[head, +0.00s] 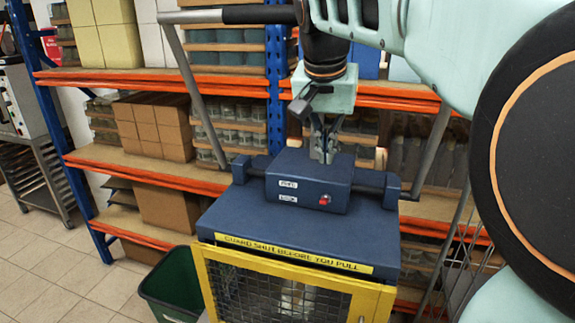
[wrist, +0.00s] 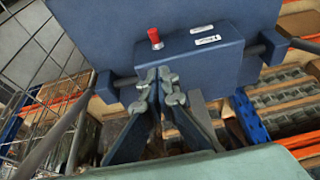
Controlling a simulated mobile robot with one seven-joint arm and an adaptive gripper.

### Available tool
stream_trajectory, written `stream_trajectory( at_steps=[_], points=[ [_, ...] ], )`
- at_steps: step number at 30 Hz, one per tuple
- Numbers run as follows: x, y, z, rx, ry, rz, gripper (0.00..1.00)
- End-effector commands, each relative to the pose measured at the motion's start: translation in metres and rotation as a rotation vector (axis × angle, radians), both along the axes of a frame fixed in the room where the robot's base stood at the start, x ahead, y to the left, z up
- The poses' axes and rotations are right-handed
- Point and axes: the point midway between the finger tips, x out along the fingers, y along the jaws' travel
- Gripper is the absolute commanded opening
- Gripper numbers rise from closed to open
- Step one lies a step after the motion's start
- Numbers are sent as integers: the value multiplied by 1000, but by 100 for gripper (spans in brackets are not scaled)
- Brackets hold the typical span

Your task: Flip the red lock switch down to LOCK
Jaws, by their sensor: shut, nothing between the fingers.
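The red lock switch (head: 324,200) is a small red knob on the front face of a dark blue box (head: 345,185). Two white labels (head: 288,199) sit to its left, the lower one reading LOCK. In the wrist view the red switch (wrist: 154,38) stands out from the box, with the labels to its right. I cannot tell surely whether it is up or down. My gripper (head: 325,157) points down at the box's top rear edge, shut and empty. In the wrist view its fingertips (wrist: 162,76) are apart from the switch, nearer the box's back edge.
A grey lever frame (head: 185,75) rises from both sides of the box to a black grip bar (head: 258,14). Below is a yellow mesh guard (head: 285,258). A green bin (head: 172,285) stands at left; orange shelves with jars and boxes stand behind.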

Motion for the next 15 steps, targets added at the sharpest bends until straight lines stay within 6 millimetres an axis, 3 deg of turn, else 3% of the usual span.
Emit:
stream_trajectory(
  at_steps=[7, 15],
  points=[
    [17, -8, -52, 0, 4, -1, 0],
    [6, -3, -79, 0, 1, 0, 0]
  ],
)
